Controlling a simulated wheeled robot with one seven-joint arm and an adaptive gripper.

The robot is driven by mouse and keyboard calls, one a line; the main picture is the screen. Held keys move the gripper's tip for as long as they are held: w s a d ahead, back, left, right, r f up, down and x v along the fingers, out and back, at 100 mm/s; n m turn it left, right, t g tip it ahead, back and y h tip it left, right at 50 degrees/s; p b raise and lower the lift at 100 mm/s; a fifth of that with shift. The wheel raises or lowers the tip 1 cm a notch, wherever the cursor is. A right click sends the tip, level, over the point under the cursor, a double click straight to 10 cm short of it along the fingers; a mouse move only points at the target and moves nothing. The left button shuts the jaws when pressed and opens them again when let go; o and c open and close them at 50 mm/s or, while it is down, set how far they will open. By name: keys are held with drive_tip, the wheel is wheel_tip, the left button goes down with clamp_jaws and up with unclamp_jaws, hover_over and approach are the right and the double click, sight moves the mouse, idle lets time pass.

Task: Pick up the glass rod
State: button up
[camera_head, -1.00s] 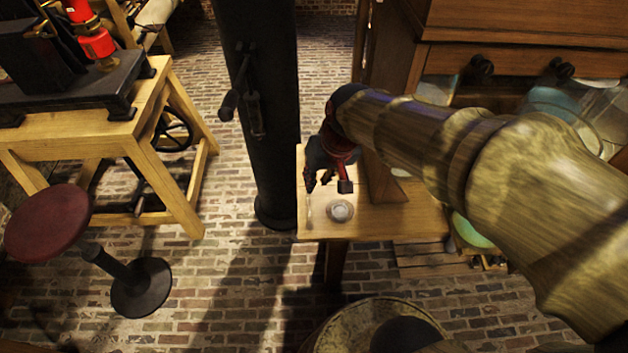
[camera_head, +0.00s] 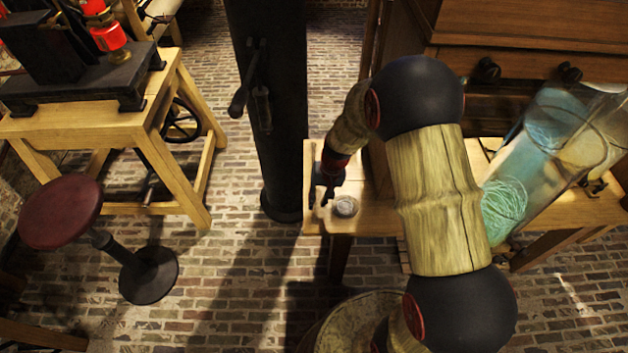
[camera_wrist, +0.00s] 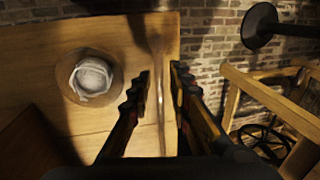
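The glass rod (camera_wrist: 160,95) is a thin, clear, long piece in the wrist view. It lies along the wooden table top (camera_wrist: 50,50), near the table's edge. My gripper (camera_wrist: 164,72) is open, its two dark jagged fingers on either side of the rod with a gap to each. I cannot tell how far above the table the fingertips are. In the head view my gripper (camera_head: 328,190) is low over the small table (camera_head: 380,216), and the rod is hard to make out there.
A small round dish (camera_head: 346,206) with something pale in it stands beside my gripper; it also shows in the wrist view (camera_wrist: 92,77). A black column (camera_head: 270,110) stands just left of the table. A tilted glass jar (camera_head: 545,150) with greenish coils is at the right.

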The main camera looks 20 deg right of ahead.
sight(315, 209)
drive_tip(key=f, duration=0.1)
drive_tip(key=f+b, duration=0.1)
drive_tip(key=f, duration=0.1)
drive_tip(key=f+b, duration=0.1)
drive_tip(key=shift+w+a+f, duration=0.2)
drive_tip(key=shift+a+f, duration=0.1)
drive_tip(key=shift+f, duration=0.1)
drive_tip(key=shift+r, duration=0.1)
drive_tip(key=shift+c, duration=0.5)
drive_tip(key=c, duration=0.4)
